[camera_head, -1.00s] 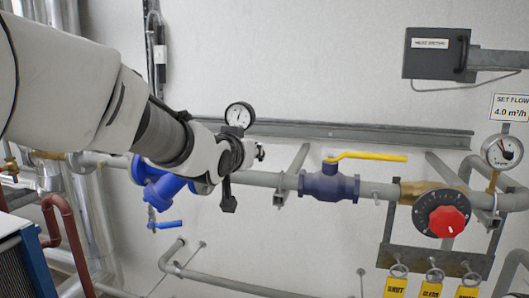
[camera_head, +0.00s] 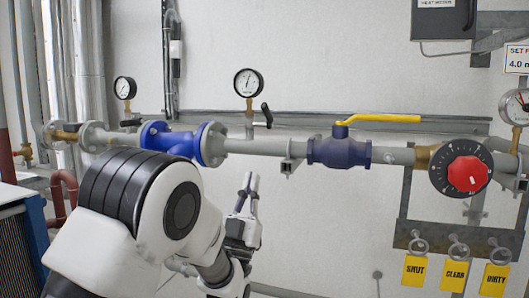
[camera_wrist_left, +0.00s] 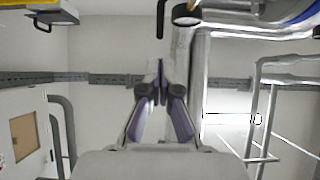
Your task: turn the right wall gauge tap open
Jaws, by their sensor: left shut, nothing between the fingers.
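The right wall gauge (camera_head: 248,83) is a white dial on a short stem above the grey pipe. Its tap lever (camera_head: 267,115) is black and stands nearly upright, just right of the stem. My left gripper (camera_head: 250,182) is below the pipe with its fingers pointing up. It is shut and empty, below and slightly left of the tap, clearly apart from it. In the left wrist view the closed fingers (camera_wrist_left: 158,68) meet at mid-picture. A dark bar (camera_wrist_left: 160,18) shows above them; I cannot tell surely that it is the lever. My right gripper is out of view.
A second gauge (camera_head: 125,88) with a black tap lever (camera_head: 131,123) is farther left. A blue flanged fitting (camera_head: 211,145) is left of the right gauge. A blue valve with a yellow handle (camera_head: 375,118) and a red knob (camera_head: 467,174) are right. Open wall lies below the pipe.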

